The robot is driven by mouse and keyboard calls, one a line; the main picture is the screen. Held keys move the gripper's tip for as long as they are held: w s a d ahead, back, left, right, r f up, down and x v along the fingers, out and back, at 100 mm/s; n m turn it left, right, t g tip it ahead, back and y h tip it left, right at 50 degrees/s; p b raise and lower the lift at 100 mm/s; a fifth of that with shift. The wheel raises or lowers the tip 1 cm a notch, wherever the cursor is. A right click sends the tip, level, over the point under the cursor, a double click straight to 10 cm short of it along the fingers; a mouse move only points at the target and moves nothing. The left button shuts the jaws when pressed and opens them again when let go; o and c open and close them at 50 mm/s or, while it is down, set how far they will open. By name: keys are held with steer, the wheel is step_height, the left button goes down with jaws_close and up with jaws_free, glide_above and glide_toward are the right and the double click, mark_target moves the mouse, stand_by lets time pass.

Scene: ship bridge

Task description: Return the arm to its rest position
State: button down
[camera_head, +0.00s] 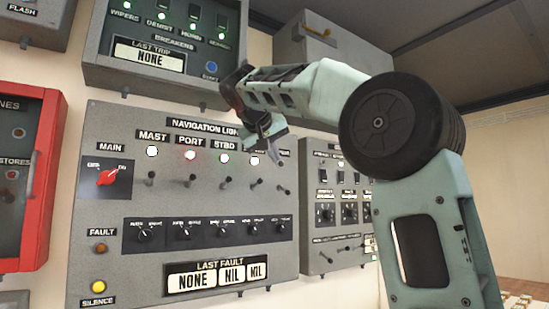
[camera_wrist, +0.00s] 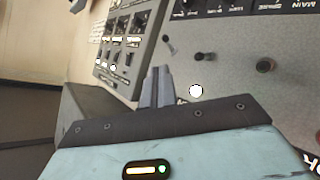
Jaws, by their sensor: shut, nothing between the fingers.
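My arm reaches in from the right in the head view, bent at a large dark joint. My gripper (camera_head: 269,142) hangs at its end, in front of the upper right part of the navigation lights panel (camera_head: 200,262). In the wrist view my gripper (camera_wrist: 157,75) shows with its fingers together and nothing between them. Its fingers overlap the panel's edge in that view; whether they touch it I cannot tell. Toggle switches (camera_wrist: 204,57) of the panel are close by in the wrist view.
A breakers box (camera_head: 155,57) hangs above the panel. A smaller switch panel (camera_head: 318,262) is to its right, partly behind my arm. A red-framed box (camera_head: 57,120) is at the left. A grey cabinet (camera_head: 345,55) is at the top. Open space shows at the far right.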

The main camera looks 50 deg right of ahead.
stand_by(0.4)
steer(key=w+a+f+n+y, duration=0.2)
steer(key=a+f+n+y, duration=0.65)
steer(key=a+f, duration=1.65)
steer(key=s+a+f+n+g+y, duration=0.15)
steer(key=s+a+f+n, duration=0.25)
steer(key=s+a+f, duration=0.7)
steer(key=s+a+f+n+g+y, duration=0.1)
steer(key=s+a+f+g, duration=0.1)
steer(key=s+f, duration=1.1)
steer(key=s+g, duration=0.1)
steer(key=s, duration=0.2)
steer(key=shift+a+f+n+y, duration=0.2)
steer(key=shift+f+n+y, duration=0.05)
steer(key=shift+n+y, duration=0.1)
